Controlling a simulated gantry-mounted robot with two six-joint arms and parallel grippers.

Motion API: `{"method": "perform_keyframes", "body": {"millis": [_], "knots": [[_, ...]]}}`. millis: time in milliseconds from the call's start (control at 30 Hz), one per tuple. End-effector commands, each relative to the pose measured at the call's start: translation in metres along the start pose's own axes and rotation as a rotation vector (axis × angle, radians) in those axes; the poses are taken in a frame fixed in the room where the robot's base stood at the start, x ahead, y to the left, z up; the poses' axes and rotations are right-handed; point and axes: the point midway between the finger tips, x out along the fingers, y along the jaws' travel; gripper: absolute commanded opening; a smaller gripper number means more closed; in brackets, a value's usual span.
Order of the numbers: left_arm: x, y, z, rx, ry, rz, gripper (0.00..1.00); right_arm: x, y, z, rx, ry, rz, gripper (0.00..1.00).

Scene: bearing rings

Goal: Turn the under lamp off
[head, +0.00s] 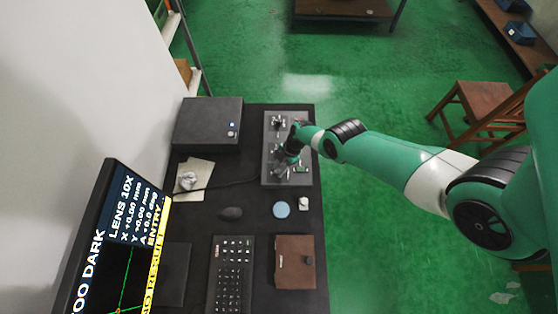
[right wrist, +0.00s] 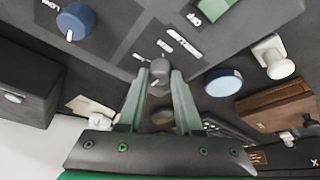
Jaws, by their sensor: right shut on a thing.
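A grey control panel (head: 268,176) lies on the dark desk in the head view. My right gripper (head: 291,157) reaches over it from the right and hides part of it. In the right wrist view my right gripper (right wrist: 160,76) is shut on a small grey knob (right wrist: 160,66), with one finger on each side. Small white labels beside the knob are too small to read. The panel (right wrist: 120,38) also carries a blue knob (right wrist: 76,21) with a white mark and a green part (right wrist: 212,6) labelled OFF. My left gripper is not in view.
The monitor (head: 108,235) reads "TOO DARK" and "NO RESULT". A dark box (head: 208,122), mouse (head: 230,213), blue disc (head: 281,210), small white object (head: 304,203), keyboard (head: 232,275) and brown case (head: 295,250) stand around the panel.

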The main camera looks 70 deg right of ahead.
Motion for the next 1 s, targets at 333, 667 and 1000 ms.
{"method": "perform_keyframes", "body": {"millis": [333,667,1000], "knots": [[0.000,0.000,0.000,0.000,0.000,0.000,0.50,-0.001,0.000,0.000,-0.008,-0.001,-0.002,0.00],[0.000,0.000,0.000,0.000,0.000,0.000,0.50,-0.001,0.000,0.000,-0.007,0.000,-0.002,0.64],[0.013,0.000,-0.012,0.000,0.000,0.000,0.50,-0.020,0.001,-0.002,-0.003,0.000,-0.001,0.64]]}}
